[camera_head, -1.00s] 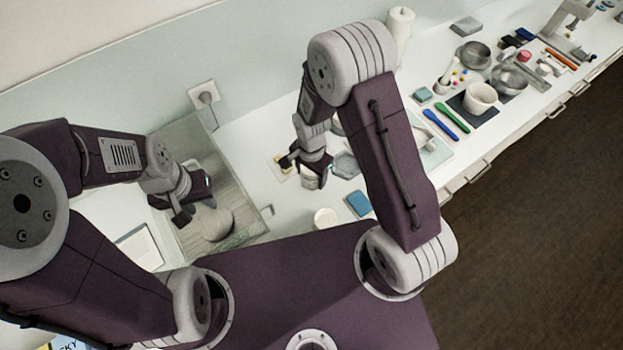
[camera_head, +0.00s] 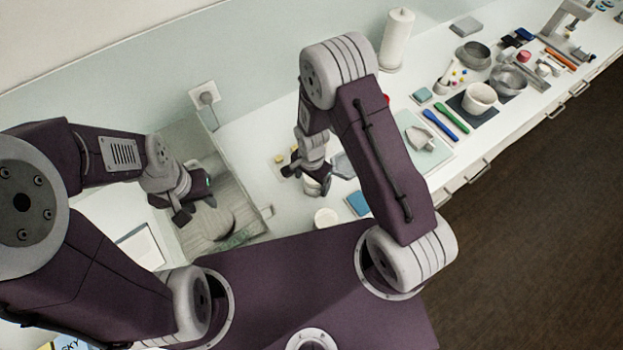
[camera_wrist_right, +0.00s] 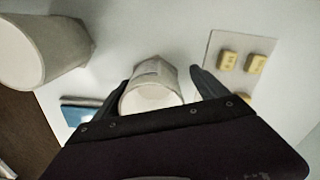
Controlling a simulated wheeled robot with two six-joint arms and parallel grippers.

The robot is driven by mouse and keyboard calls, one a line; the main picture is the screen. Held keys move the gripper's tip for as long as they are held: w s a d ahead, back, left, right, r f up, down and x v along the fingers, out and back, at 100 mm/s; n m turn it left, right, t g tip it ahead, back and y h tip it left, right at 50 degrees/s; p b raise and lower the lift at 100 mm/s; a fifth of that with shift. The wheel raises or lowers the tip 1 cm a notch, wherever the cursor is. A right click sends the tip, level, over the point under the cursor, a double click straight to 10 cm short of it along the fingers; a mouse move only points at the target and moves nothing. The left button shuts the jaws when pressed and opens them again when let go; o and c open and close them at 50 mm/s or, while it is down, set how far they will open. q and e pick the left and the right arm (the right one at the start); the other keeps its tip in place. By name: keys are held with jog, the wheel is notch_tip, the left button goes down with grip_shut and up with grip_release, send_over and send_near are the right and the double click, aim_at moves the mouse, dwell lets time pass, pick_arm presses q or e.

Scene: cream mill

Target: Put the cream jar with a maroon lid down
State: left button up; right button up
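A pale jar (camera_wrist_right: 152,88) stands between the fingers of my right gripper (camera_wrist_right: 160,82) in the right wrist view. Its near round face looks whitish; I see no maroon on it. The right-hand finger is apart from it; I cannot tell whether the left-hand finger touches. In the head view the right gripper (camera_head: 308,176) is low over the counter, with the pale jar (camera_head: 312,187) partly hidden by it. My left gripper (camera_head: 194,212) is open and empty over the grey tray area at left.
A second pale round container (camera_head: 325,217) stands close by; it looms large in the wrist view (camera_wrist_right: 38,52). A blue block (camera_head: 358,203) and a plate with yellow pieces (camera_wrist_right: 238,62) flank the jar. A red thing (camera_head: 386,99) shows behind my right arm.

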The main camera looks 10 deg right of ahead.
jog(key=shift+r, duration=0.35)
notch_tip(320, 180, up, 12)
jog(key=b, duration=0.1)
jog(key=s+d+r+n+t, duration=0.1)
jog(key=s+d+r+n, duration=0.3)
jog(key=s+d+n, duration=0.5)
pick_arm(q)
notch_tip(320, 180, down, 7)
jog(key=b, duration=0.6)
jog(key=shift+f, duration=0.2)
pick_arm(e)
notch_tip(320, 180, down, 6)
jog(key=a+n, duration=0.1)
jog(key=shift+w+a, duration=0.25)
jog(key=shift+w, duration=0.1)
pick_arm(q)
jog(key=shift+r, duration=0.4)
pick_arm(e)
jog(key=shift+o, duration=0.5)
jog(key=shift+w+r, duration=0.1)
jog(key=shift+r, duration=0.2)
